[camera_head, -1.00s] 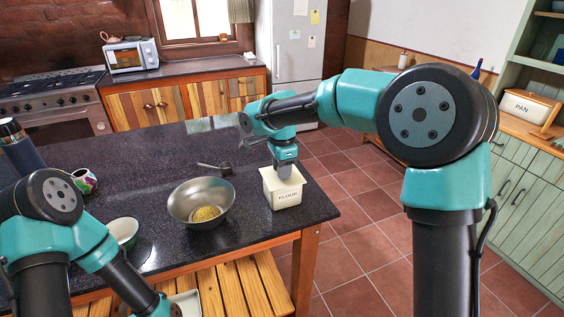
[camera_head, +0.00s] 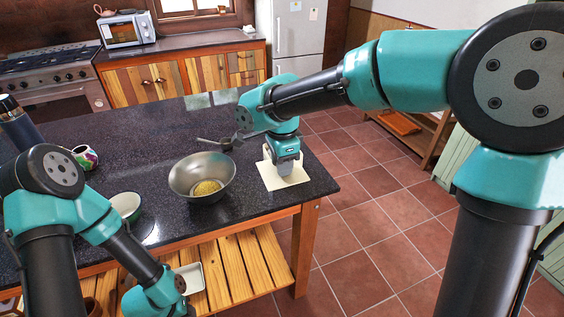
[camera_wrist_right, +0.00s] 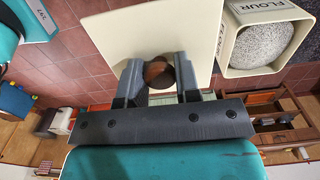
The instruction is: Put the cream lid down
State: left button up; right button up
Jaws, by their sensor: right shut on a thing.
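My right gripper (camera_head: 285,167) is shut on the round brown knob (camera_wrist_right: 157,74) of the cream lid (camera_head: 290,181). The square lid (camera_wrist_right: 130,35) shows flat and large in the right wrist view, apart from the cream flour canister (camera_wrist_right: 262,42). The canister stands open there, with pale flour inside and FLOUR lettering. In the head view the canister is hidden behind the lid and my right arm. My left arm is at the lower left; its fingertips are out of frame.
A steel bowl (camera_head: 178,188) with yellow contents stands left of the lid. A dark scoop (camera_head: 226,144), a small pale-green bowl (camera_head: 125,205) and a patterned cup (camera_head: 85,156) are also on the dark counter (camera_head: 140,150). The counter's right edge drops to the tiled floor.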

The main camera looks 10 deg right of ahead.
jog(key=shift+d, duration=0.1)
jog(key=shift+w+d+n, duration=0.3)
jog(key=shift+d+n, duration=0.05)
jog(key=shift+n, duration=0.35)
jog(key=w+d+n, duration=0.4)
jog(key=d+n, duration=0.5)
jog(key=n, duration=0.5)
jog(key=shift+w+d+r+n, duration=0.2)
jog(key=shift+w+d+n, duration=0.1)
jog(key=shift+w, duration=0.05)
